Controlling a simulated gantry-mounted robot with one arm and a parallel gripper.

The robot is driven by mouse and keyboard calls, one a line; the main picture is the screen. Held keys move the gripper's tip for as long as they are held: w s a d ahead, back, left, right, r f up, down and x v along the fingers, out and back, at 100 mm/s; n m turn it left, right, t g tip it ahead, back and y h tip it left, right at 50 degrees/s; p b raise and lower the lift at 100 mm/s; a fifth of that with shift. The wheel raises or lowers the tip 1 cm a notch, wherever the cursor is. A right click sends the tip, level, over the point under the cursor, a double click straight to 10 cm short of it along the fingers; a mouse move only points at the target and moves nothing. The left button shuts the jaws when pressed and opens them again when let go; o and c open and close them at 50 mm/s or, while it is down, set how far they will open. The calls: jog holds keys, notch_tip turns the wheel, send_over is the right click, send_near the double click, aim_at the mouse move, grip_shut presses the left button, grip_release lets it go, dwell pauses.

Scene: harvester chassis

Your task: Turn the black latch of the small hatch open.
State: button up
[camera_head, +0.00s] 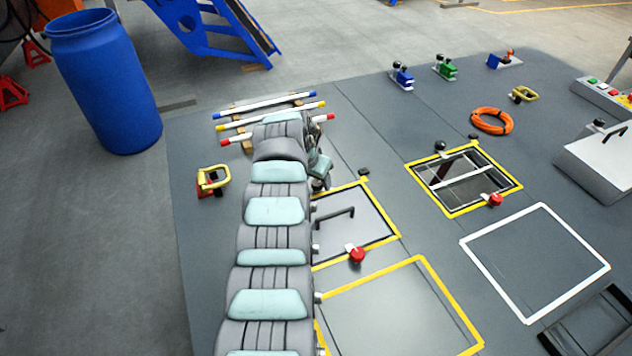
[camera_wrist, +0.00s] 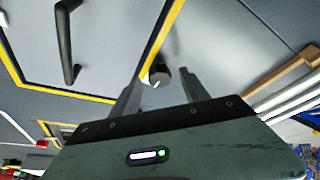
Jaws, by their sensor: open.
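The small hatch (camera_head: 345,225) is a grey panel with a black bar handle in a yellow frame, lying shut; its panel (camera_wrist: 110,45) and handle also show in the wrist view. The black latch (camera_head: 364,171) sits at the frame's far corner. In the wrist view the black latch (camera_wrist: 158,73) is a dark round knob beside the yellow edge. My gripper (camera_wrist: 160,90) is open, its fingers on either side of the latch in the picture. I cannot tell whether they touch it. In the head view my arm hides the hatch's left side and my fingertips are unclear.
A red knob (camera_head: 357,255) stands at the hatch's near edge. To the right is an open yellow-framed hatch (camera_head: 448,212) with another red knob (camera_head: 495,199). Striped rods (camera_head: 265,104) lie beyond my arm. A yellow handle (camera_head: 212,179) stands left.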

jog(key=shift+f, duration=0.2)
grip_shut()
dwell(0.6)
